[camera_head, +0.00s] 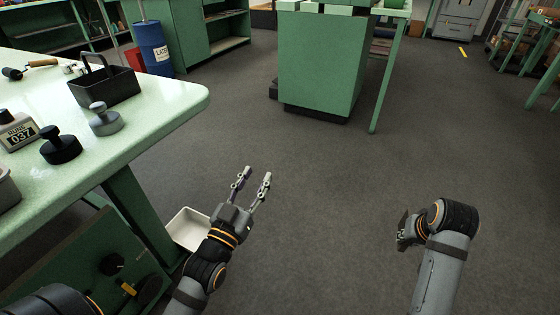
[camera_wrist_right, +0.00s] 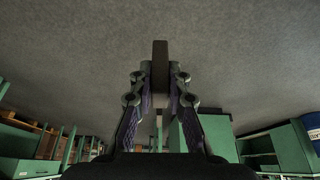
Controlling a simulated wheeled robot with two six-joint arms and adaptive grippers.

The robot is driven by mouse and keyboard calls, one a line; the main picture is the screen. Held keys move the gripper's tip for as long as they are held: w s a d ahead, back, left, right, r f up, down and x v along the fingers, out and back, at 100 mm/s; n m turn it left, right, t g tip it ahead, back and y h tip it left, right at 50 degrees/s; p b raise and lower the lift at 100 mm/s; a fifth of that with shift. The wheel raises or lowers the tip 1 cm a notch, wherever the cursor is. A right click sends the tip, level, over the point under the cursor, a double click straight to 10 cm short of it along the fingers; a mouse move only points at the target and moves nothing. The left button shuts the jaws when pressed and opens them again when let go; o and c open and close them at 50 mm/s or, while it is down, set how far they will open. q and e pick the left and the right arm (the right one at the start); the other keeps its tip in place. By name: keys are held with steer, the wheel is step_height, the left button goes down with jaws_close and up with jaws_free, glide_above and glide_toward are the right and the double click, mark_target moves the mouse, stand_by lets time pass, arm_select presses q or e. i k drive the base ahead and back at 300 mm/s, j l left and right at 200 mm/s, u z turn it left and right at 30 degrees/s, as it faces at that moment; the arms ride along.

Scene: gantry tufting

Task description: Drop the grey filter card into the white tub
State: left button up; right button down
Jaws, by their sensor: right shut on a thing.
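A white tub (camera_head: 186,229) stands on the floor beside the green bench, partly hidden behind my left arm. My left gripper (camera_head: 257,175) is open and empty, above the floor just right of the tub. My right gripper (camera_head: 402,232) is far to the right of the tub, over bare floor, and mostly turned out of sight in the head view. In the right wrist view my right gripper (camera_wrist_right: 160,82) is shut on a thin, dark grey piece, seen edge-on, which looks like the grey filter card (camera_wrist_right: 160,60).
The green bench (camera_head: 180,97) at left bears a black open caddy (camera_head: 108,88), a grey knobbed weight (camera_head: 105,121), a black one (camera_head: 60,147) and a counter marked 037 (camera_head: 18,132). A blue drum (camera_head: 152,47) stands behind. The floor between my arms is clear.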

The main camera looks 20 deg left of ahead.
mark_target(198, 240)
steer(key=i, duration=2.35)
steer(key=u, duration=2.05)
steer(key=i+l, duration=0.05)
